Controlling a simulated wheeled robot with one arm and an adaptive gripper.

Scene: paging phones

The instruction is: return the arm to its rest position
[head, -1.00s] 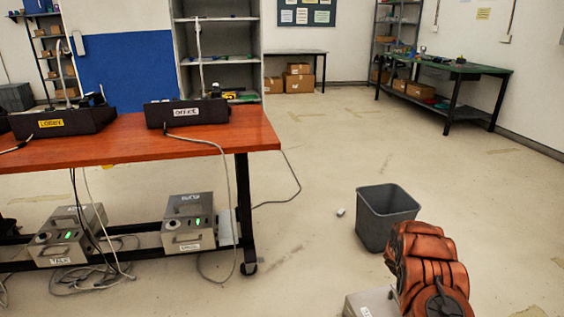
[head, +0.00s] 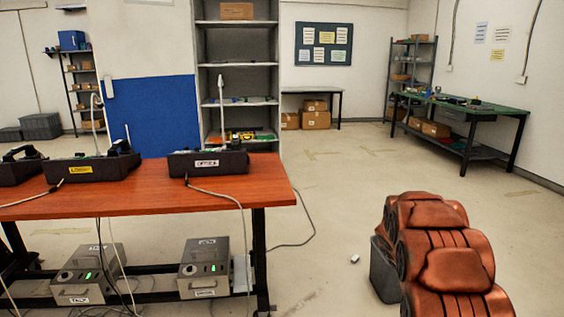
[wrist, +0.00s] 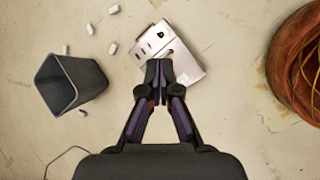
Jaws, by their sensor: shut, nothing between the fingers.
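My orange arm (head: 437,250) shows folded at the lower right of the head view, in front of a grey bin. My gripper (wrist: 159,68) shows in the wrist view, pointing down above the floor. Its fingertips are together and nothing is between them. Below the fingertips, a pale metal box (wrist: 182,62) with small slots appears on the floor, partly covered by the fingers. I cannot tell how far the fingertips are above it. The gripper itself is not visible in the head view.
A wooden table (head: 150,190) at left holds black phone units, including one labelled OFFICE (head: 208,162), with grey boxes (head: 204,268) below. A green-topped bench (head: 470,107) stands back right.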

